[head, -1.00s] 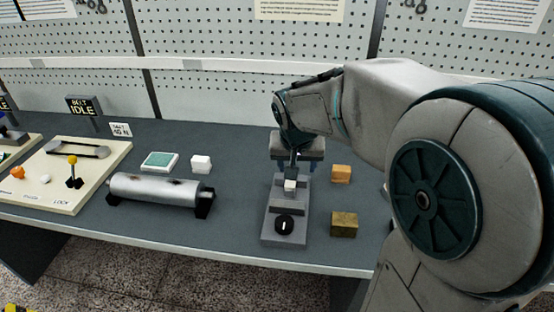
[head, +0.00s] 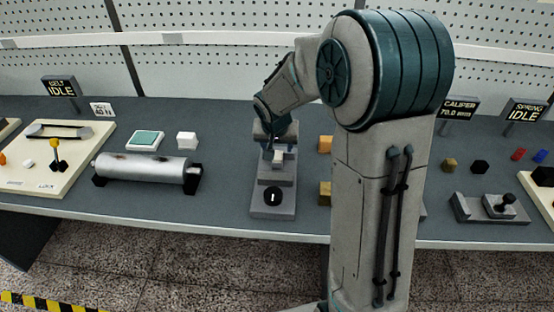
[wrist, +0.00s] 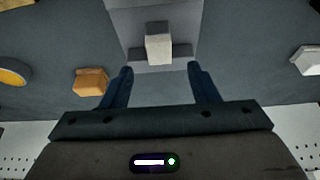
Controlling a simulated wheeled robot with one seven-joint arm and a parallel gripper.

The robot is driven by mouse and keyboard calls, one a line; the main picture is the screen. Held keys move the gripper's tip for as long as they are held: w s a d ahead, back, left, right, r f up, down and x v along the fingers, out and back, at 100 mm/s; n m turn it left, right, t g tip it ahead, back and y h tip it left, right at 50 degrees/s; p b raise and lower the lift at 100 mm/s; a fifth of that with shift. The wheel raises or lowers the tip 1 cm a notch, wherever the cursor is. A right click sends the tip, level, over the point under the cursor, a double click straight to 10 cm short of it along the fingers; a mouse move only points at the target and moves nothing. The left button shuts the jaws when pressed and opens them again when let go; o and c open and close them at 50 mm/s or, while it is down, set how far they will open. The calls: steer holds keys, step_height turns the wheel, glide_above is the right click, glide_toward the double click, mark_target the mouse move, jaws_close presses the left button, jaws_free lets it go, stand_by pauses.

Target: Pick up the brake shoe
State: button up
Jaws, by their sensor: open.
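A small pale block (head: 279,154) rests on a grey fixture (head: 272,206) with a dark round dial at its front. No label marks the brake shoe; this block may be it, but I cannot tell for sure. My gripper (head: 270,143) is over the back part of the fixture, close to the block. In the wrist view the block (wrist: 159,48) stands against a darker upright of the fixture, centred between and just beyond the two blue fingertips (wrist: 160,70). The fingers are apart with nothing between them.
A metal roller (head: 145,172), a white cube (head: 187,139) and a teal-topped pad (head: 146,140) are left. A caliper stand (head: 490,207) is far right.

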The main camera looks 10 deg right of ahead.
mark_target(278, 154)
steer(key=x, duration=0.4)
steer(key=shift+f+p, duration=0.3)
steer(key=shift+f, duration=0.1)
steer(key=c, duration=1.1)
